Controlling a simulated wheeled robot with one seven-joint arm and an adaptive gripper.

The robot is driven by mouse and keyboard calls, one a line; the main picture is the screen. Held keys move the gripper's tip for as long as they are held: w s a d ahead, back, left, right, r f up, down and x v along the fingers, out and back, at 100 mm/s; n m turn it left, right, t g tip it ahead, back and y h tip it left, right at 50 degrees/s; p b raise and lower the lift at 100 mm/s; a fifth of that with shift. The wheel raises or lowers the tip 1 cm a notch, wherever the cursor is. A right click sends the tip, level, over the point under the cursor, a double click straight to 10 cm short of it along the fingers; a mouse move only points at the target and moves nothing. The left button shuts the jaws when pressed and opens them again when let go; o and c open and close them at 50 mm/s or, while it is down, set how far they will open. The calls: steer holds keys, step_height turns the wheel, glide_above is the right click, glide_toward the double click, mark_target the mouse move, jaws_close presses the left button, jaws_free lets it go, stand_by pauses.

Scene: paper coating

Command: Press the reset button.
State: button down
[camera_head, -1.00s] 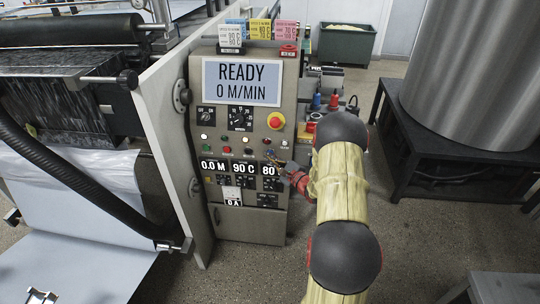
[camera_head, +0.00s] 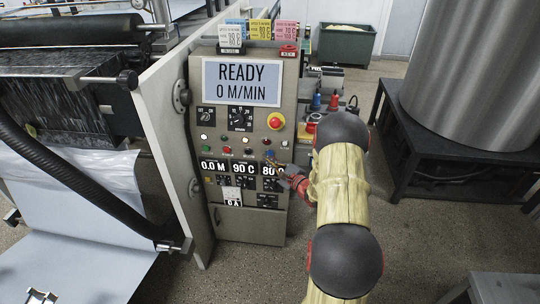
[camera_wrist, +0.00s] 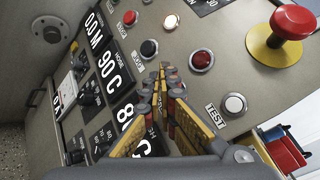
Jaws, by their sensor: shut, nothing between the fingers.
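The control panel (camera_head: 234,104) stands upright ahead, with rows of buttons and lamps. My gripper (camera_head: 271,163) is shut and empty, its fingertips close to the panel at the right end of the lower button row. A small blue button (camera_head: 269,153) shows just above the fingertips in the head view. Its label is not readable, so I cannot tell for sure that it is the reset button. In the wrist view the shut fingers (camera_wrist: 163,74) point at the panel beside a black button (camera_wrist: 149,48) and cover the spot behind them. Contact cannot be told.
A red emergency knob on yellow (camera_head: 276,121) sits above right of the fingers. A white button labelled TEST (camera_wrist: 234,104) and a red lamp (camera_wrist: 202,60) are close by. The display (camera_head: 242,82) reads READY, 0 M/MIN. A black table (camera_head: 440,150) stands right.

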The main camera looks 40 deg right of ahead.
steer(key=shift+s+a, duration=0.8)
steer(key=shift+a, duration=0.2)
steer(key=shift+s+a, duration=0.8)
steer(key=shift+a, duration=0.15)
